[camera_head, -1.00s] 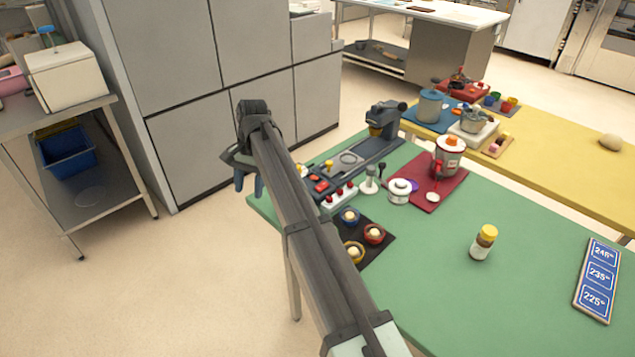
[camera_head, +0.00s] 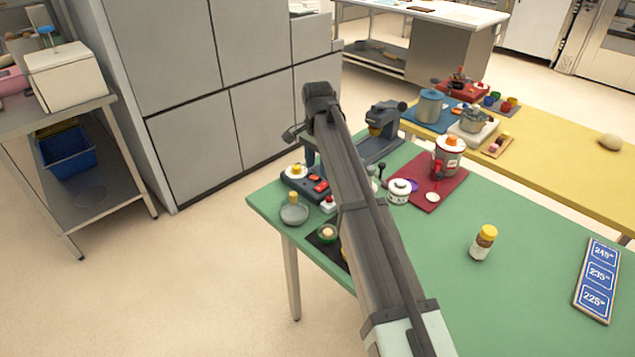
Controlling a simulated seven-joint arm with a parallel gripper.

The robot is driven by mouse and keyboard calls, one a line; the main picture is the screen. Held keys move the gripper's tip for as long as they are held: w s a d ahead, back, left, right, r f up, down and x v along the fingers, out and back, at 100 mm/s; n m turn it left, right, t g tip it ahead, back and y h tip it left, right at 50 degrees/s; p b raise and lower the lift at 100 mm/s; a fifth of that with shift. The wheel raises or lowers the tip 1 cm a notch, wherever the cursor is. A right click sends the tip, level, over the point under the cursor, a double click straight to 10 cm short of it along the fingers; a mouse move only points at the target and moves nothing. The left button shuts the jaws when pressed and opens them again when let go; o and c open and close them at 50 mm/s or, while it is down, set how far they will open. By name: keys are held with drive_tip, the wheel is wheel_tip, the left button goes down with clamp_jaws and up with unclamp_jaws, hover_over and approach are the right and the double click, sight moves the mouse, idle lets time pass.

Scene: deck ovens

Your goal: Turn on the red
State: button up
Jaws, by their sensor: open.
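A dark blue panel (camera_head: 293,184) sits near the far left corner of the green table, with red switches (camera_head: 318,185) and a yellow knob (camera_head: 297,170) on a white disc. Just in front of it, one end of a white strip with a red button (camera_head: 328,203) shows; my arm hides the rest. My gripper (camera_head: 309,158) points down above the panel, partly hidden behind my arm. It is open, and nothing shows between its fingers. I cannot tell its exact height over the switches, and no contact is visible.
A round grey pan-like thing (camera_head: 294,213) and a black mat (camera_head: 325,243) with a small bowl lie at the table's left edge.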

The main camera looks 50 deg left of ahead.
sight(317, 189)
drive_tip(key=shift+f, duration=3.6)
clamp_jaws()
drive_tip(key=shift+w+a+r+g, duration=0.15)
drive_tip(key=shift+w+g, duration=0.3)
drive_tip(key=shift+g, duration=0.55)
drive_tip(key=shift+w+g, duration=0.15)
drive_tip(key=shift+g, duration=0.95)
unclamp_jaws()
drive_tip(key=shift+r, duration=0.1)
